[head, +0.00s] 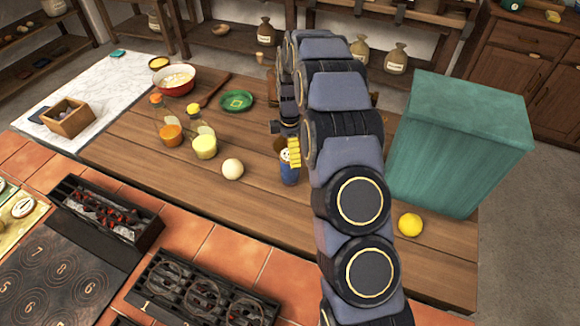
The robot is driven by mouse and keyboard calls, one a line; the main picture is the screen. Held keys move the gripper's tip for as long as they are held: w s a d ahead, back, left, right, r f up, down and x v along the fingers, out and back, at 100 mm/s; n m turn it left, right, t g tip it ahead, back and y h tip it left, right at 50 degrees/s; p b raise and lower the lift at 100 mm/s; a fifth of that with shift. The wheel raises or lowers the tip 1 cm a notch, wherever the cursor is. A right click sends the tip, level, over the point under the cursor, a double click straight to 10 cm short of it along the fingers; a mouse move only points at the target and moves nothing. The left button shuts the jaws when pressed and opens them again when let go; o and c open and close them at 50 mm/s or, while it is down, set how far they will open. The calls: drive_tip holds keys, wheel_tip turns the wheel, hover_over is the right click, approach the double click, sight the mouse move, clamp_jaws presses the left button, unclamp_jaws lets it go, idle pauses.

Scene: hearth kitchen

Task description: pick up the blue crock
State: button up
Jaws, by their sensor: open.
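A small blue crock (288,175) stands upright on the wooden table, right of the pale round ball. Its top is partly hidden by my gripper. My gripper (293,153) points down at the crock's rim, with yellow fingertips overlapping the crock's upper right side in the head view. It is open. I cannot tell whether the fingers touch the crock or are around it. My arm hides the table to the right of the crock.
On the wooden table (200,220) are a pale ball (232,169), two bottles (203,145) (170,133), a green plate (237,101), and a red bowl (174,81). A large teal box (455,140) and a yellow ball (410,225) stand right of my arm. Burners (200,297) lie in front.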

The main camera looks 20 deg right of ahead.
sight(290, 168)
wheel_tip(290, 168, down, 5)
drive_tip(key=shift+w+d+r, duration=0.1)
drive_tip(key=shift+w, duration=0.05)
drive_tip(key=c, duration=1.1)
drive_tip(key=shift+c, duration=0.2)
